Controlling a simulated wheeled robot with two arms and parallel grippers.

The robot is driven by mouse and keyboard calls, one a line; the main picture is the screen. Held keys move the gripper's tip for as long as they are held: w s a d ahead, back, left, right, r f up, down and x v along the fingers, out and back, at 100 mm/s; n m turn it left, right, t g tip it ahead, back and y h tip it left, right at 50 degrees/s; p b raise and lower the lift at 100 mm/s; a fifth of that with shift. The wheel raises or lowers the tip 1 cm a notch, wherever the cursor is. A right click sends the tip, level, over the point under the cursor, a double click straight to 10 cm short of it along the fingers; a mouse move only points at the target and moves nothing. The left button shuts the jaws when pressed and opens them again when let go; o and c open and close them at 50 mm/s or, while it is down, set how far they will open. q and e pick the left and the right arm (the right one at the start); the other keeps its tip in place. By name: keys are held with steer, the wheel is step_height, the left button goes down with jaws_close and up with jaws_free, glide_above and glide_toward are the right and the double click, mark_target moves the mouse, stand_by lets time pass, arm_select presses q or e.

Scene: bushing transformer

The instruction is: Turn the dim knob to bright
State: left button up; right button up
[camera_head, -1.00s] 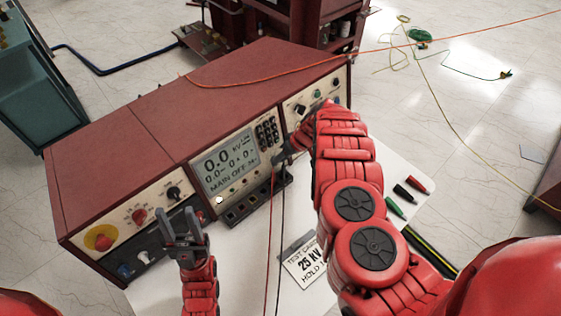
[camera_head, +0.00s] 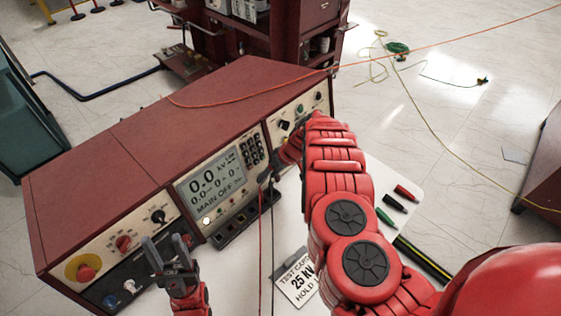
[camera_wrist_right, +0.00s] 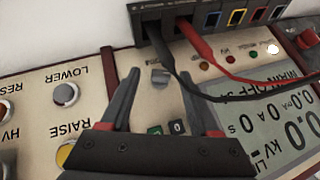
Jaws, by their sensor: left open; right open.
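A small grey knob (camera_wrist_right: 160,76) sits on the cream panel of the red console, beside the display (camera_wrist_right: 285,118); its label cannot be read. My right gripper (camera_wrist_right: 160,84) is open in the right wrist view, with the knob between and just past its fingertips; contact cannot be told. In the head view my right gripper (camera_head: 268,175) is largely hidden by its own red arm, near the display's right lower corner. My left gripper (camera_head: 167,245) is open and empty in front of the console's left panel, below a black knob (camera_head: 158,216).
Black and red leads (camera_wrist_right: 195,40) plug into a terminal block (camera_wrist_right: 215,16) close to the right fingers. A red emergency button (camera_head: 86,273) and red knob (camera_head: 123,243) are at left. A test card (camera_head: 297,277) and marker pens (camera_head: 395,203) lie on the white table.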

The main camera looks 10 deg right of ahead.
steer(key=p+v, duration=0.5)
steer(key=v, duration=1.1)
steer(key=shift+d+r, duration=0.25)
steer(key=shift+d, duration=0.05)
steer(key=shift+s, duration=0.1)
